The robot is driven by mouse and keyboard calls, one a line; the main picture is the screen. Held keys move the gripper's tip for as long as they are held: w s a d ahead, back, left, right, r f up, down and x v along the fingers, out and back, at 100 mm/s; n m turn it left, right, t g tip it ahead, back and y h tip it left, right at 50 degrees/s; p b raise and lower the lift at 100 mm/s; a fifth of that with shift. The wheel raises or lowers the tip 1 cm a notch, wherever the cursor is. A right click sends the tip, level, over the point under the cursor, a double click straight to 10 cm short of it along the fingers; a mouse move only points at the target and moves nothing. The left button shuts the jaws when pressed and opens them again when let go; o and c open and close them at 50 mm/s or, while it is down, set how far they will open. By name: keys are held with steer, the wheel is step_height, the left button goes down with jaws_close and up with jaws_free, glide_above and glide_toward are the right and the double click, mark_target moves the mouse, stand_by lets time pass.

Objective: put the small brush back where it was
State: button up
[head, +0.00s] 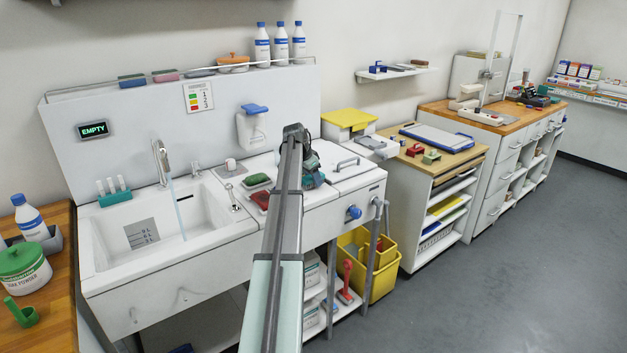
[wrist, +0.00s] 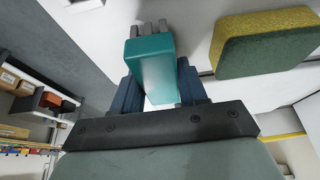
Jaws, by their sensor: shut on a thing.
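My gripper (head: 312,170) is shut on the small brush (wrist: 152,68), which has a teal handle and grey bristles in the wrist view. The bristles point away from my palm, toward the top of that view. In the head view my arm hides most of the brush. My gripper is over the white counter to the right of the sink. A green and yellow sponge (wrist: 265,40) is beside the brush in the wrist view; it also shows in the head view (head: 257,181). I cannot tell whether the brush touches the counter.
The sink (head: 165,230) is on the left with its tap running. A red item (head: 260,200) lies in front of the sponge. A white lid with a handle (head: 345,164) is right of my gripper. Bottles (head: 281,45) and several pads stand on the back ledge.

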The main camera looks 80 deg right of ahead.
steer(key=shift+f, duration=0.3)
steer(key=shift+f, duration=0.1)
steer(key=o, duration=0.9)
steer(key=shift+o, duration=0.2)
steer(key=v, duration=1.2)
